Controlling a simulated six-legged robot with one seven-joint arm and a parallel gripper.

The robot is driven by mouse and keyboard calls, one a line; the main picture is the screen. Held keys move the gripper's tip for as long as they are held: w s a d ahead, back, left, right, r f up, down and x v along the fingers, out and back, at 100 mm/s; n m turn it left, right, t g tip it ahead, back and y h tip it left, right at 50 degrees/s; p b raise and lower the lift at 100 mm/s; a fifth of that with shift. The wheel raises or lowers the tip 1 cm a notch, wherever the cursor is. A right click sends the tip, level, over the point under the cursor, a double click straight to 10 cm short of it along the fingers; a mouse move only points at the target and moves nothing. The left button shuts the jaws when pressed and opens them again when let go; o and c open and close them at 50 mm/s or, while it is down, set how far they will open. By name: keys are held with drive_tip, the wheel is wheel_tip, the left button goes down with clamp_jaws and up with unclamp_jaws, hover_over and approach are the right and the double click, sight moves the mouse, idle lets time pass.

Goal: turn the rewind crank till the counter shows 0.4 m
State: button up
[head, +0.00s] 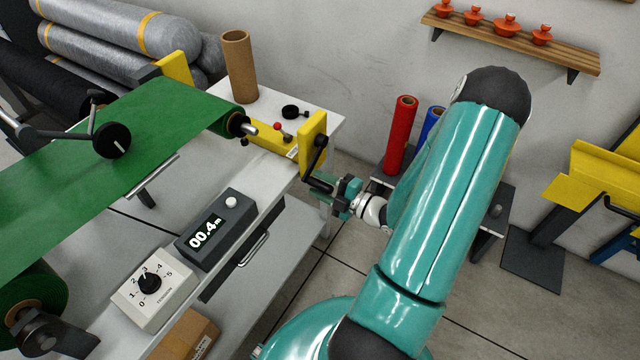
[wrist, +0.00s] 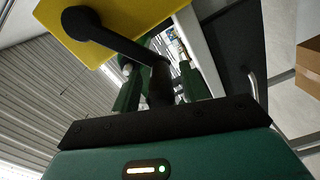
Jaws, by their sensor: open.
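The rewind crank (head: 317,163) is a black arm on the yellow bracket (head: 313,135) at the end of the bench. My gripper (head: 341,191) is at the crank's lower end, by its handle. In the wrist view the black crank arm (wrist: 120,42) runs from its hub down to the handle (wrist: 160,85), which lies between the two green fingers of my gripper (wrist: 158,88). The fingers are open, with gaps beside the handle. The counter (head: 206,232) reads 00.4 m. A green web (head: 130,125) runs to the roll by the bracket.
A tension dial box (head: 155,287) sits beside the counter. A cardboard tube (head: 239,65) stands behind the bracket. Red (head: 401,135) and blue (head: 431,128) rolls stand on a low stand behind my arm.

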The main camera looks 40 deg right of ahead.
drive_tip(key=v, duration=1.3)
drive_tip(key=shift+s, duration=0.3)
